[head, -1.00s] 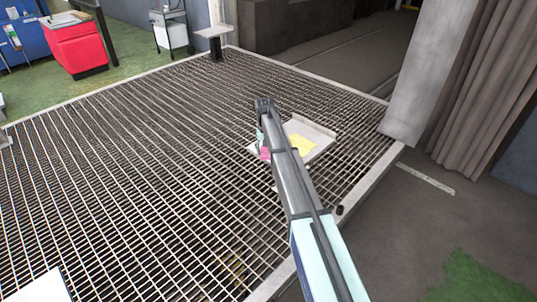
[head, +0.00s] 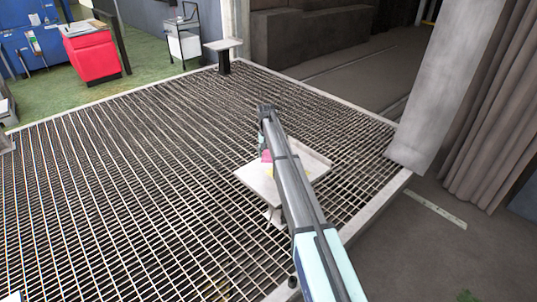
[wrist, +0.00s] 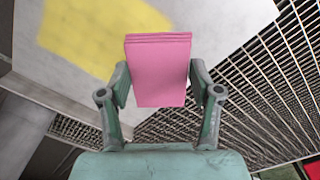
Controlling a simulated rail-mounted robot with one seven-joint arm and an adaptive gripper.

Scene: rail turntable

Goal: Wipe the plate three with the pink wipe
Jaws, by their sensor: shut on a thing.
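The pink wipe (wrist: 158,75) is a folded pink block between the two fingers of my gripper (wrist: 160,92) in the wrist view. My gripper is shut on it. In the head view a bit of the pink wipe (head: 266,156) shows left of my arm. In the wrist view the yellow patch (wrist: 90,35) lies on the plate (wrist: 225,25), left of the wipe. I cannot tell whether the wipe touches the plate. No number shows on the plate.
A metal grating (head: 110,190) spreads around and below the plate. Another pale plate (head: 223,44) stands on a black post at the grating's far corner. A grey pillar (head: 435,85) and curtain (head: 495,130) stand at the right. A red cabinet (head: 94,54) is far left.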

